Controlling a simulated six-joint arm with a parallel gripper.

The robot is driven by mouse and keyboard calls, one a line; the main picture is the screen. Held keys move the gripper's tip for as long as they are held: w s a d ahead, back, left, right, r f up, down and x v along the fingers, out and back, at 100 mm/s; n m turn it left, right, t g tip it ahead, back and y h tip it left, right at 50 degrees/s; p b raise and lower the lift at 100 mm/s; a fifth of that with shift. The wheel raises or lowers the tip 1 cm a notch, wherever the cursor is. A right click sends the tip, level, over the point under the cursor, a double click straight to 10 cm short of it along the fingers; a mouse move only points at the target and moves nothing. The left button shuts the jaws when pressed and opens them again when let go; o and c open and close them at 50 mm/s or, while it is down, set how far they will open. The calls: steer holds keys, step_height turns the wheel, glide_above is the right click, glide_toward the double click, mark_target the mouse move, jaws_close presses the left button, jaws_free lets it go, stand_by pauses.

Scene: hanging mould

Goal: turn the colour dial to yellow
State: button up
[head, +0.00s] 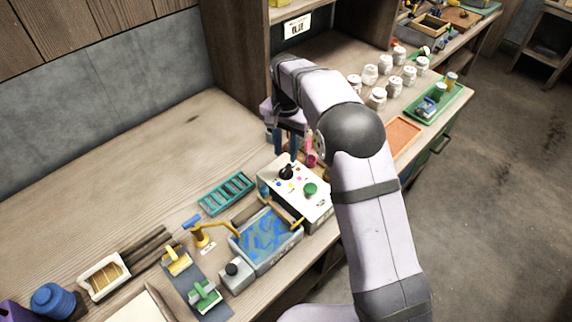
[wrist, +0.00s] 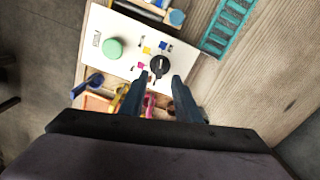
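The black colour dial (head: 287,172) sits on top of a white control box (head: 318,207). In the wrist view the dial (wrist: 159,67) has small coloured marks beside it, including a yellow mark (wrist: 148,50), a blue mark (wrist: 163,45) and a magenta mark (wrist: 141,66). Which mark the dial points to is too small to tell. My gripper (head: 286,156) is above the dial, fingers pointing down. In the wrist view my gripper (wrist: 160,77) is open and empty, its fingertips apart and slightly below the dial in the picture.
A round green button (head: 310,189) is on the same box. A blue-filled tray (head: 240,250) stands in front, and a teal slotted rack (head: 227,193) lies to the left. White jars (head: 370,75) stand behind my arm. The bench's back left is clear.

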mark_target(286, 168)
steer(key=shift+f+p, duration=1.1)
steer(key=shift+f, duration=2.35)
jaws_close()
